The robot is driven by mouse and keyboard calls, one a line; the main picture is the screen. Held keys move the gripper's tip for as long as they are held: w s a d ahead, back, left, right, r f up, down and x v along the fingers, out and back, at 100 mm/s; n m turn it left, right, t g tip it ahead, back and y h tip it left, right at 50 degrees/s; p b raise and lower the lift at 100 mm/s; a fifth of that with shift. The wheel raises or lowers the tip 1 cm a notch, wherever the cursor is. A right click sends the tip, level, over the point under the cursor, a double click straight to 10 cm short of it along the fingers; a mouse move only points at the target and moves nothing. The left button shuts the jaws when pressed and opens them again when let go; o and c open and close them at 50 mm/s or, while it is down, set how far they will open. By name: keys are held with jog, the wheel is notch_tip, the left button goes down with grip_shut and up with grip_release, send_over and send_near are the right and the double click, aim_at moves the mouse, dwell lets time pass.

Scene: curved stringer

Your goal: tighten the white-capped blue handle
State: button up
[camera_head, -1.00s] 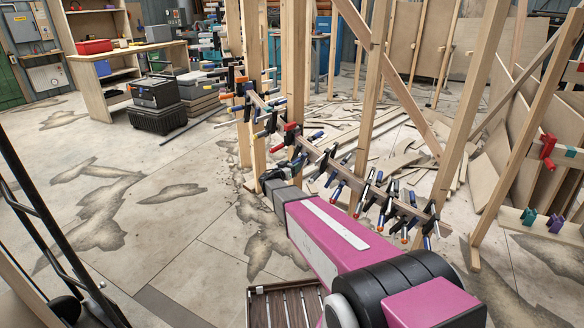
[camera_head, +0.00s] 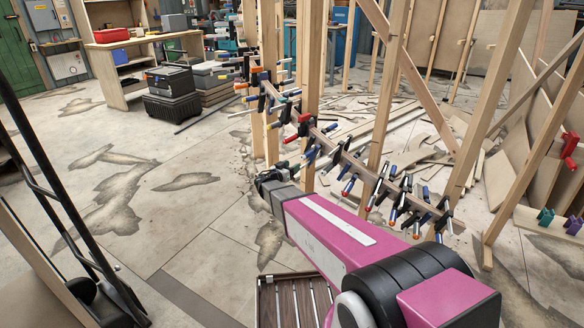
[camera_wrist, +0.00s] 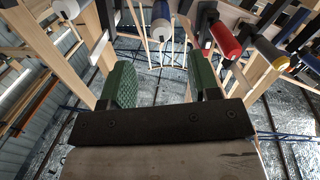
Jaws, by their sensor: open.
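In the wrist view a blue handle with a whitish cap (camera_wrist: 161,28) hangs at the top centre, ahead of the gap between my fingers. My gripper (camera_wrist: 161,66) has two green textured fingers, spread apart with nothing between them. The handle appears beyond the fingertips, with no visible contact. In the head view my gripper (camera_head: 268,178) is at the end of the pink arm, near the clamp row on the curved stringer (camera_head: 345,157). Several clamps there have blue handles, and I cannot tell which one matches the wrist view.
A red handle (camera_wrist: 226,40) and a black handle with an orange cap (camera_wrist: 279,61) hang to the right of the blue one. A white-capped handle (camera_wrist: 70,9) is at upper left. Wooden posts (camera_head: 385,100) stand along the stringer. The floor (camera_head: 150,190) at left is mostly open.

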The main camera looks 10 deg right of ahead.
jog(key=shift+s+a, duration=0.1)
jog(key=shift+v, duration=1.15)
jog(key=s+d+f+n+g+y, duration=0.2)
jog(key=s+d+f+g+y, duration=0.1)
jog(key=s+d+g, duration=0.8)
jog(key=s+a+n+g+y, duration=0.1)
jog(key=s+n+y, duration=0.4)
jog(key=s+y, duration=0.4)
jog(key=s, duration=0.7)
jog(key=shift+s+n+g+y, duration=0.2)
jog(key=shift+n+g+y, duration=0.1)
jog(key=shift+g+y, duration=0.1)
